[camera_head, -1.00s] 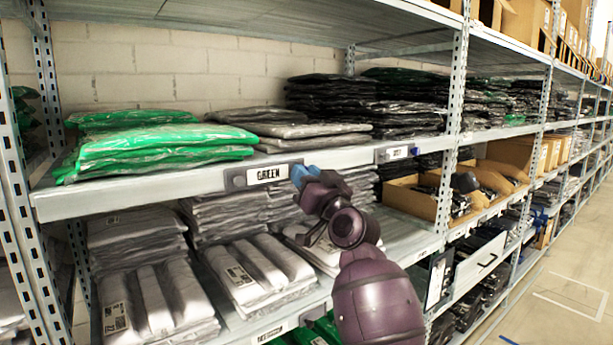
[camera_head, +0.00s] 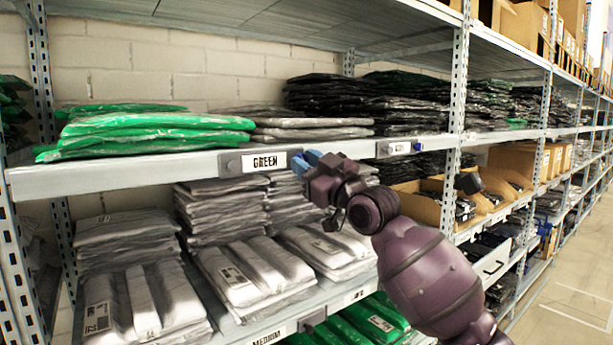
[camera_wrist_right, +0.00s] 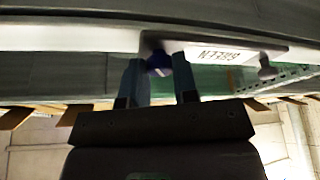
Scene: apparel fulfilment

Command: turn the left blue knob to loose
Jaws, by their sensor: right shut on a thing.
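A label holder reading GREEN (camera_head: 264,162) is fixed to the front edge of the upper shelf, below green packs. It has a grey knob (camera_head: 233,164) at its left end. My right gripper (camera_head: 306,160) is at the holder's right end, and its blue-grey fingers hide that end in the head view. In the right wrist view, where the label is upside down, the left blue knob (camera_wrist_right: 159,65) sits between the two fingers, and my right gripper (camera_wrist_right: 157,78) is shut on it. The knob's exact angle cannot be told. My left gripper is not in view.
A second label holder (camera_head: 398,148) is farther right on the same shelf edge. Grey packs (camera_head: 254,275) fill the shelf below, and green packs (camera_head: 160,127) lie above. A shelf upright (camera_head: 457,105) stands right of my gripper. The aisle floor (camera_head: 575,300) is clear.

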